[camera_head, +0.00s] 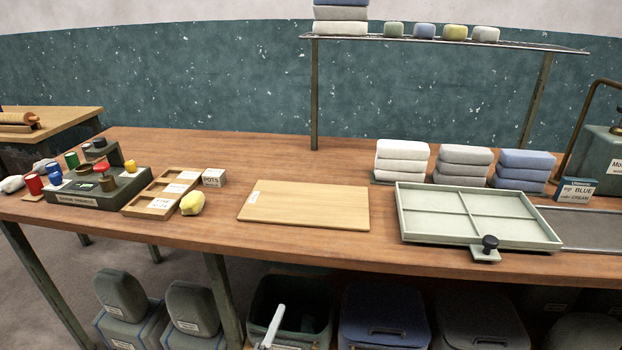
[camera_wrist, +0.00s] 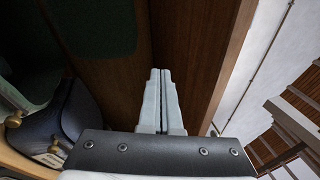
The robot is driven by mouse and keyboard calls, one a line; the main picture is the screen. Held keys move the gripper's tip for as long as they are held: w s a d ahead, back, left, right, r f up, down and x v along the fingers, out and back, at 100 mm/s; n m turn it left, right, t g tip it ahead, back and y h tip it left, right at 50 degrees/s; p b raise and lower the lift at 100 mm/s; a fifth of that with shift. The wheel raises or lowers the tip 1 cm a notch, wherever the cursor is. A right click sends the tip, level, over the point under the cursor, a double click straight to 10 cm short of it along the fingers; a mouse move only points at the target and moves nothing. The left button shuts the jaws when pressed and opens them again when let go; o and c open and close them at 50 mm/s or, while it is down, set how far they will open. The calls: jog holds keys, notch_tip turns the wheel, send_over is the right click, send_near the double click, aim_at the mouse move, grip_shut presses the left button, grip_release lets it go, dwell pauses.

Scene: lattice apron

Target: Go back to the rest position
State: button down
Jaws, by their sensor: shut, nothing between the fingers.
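My gripper (camera_wrist: 161,80) is shut and empty in the wrist view, its two pale fingers side by side. A dark brown wooden surface fills the middle of that view beyond the fingertips. In the head view a pale part of my arm (camera_head: 273,325) shows low in the picture, in front of the bins under the table; the fingertips cannot be made out there. The wooden table (camera_head: 330,255) stands above and beyond it.
On the table are a cutting board (camera_head: 305,205), a divided tray (camera_head: 480,215) with a black knob, folded towels (camera_head: 465,165), a yellow lump (camera_head: 193,203), a spool stand (camera_head: 90,190) and a slotted wooden tray (camera_head: 150,208). A rack (camera_head: 440,42) stands behind. Bins (camera_head: 385,318) sit below.

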jog(key=s+d+r+m+g+h, duration=0.1)
jog(key=s+d+r+m+g, duration=0.3)
jog(key=d+r+m+g, duration=0.85)
jog(key=s+d+r+m+g+h, duration=0.2)
jog(key=s+d+r+m+g, duration=0.45)
jog(key=m, duration=1.15)
jog(key=s+d+r+m+t+y, duration=0.3)
jog(key=s+r+m+t+y, duration=0.2)
jog(key=s+r+m+y, duration=0.8)
notch_tip(320, 180, up, 17)
jog(key=m+h+p, duration=0.3)
jog(key=m+p, duration=0.1)
jog(key=p, duration=1.1)
jog(key=shift+w+f, duration=0.2)
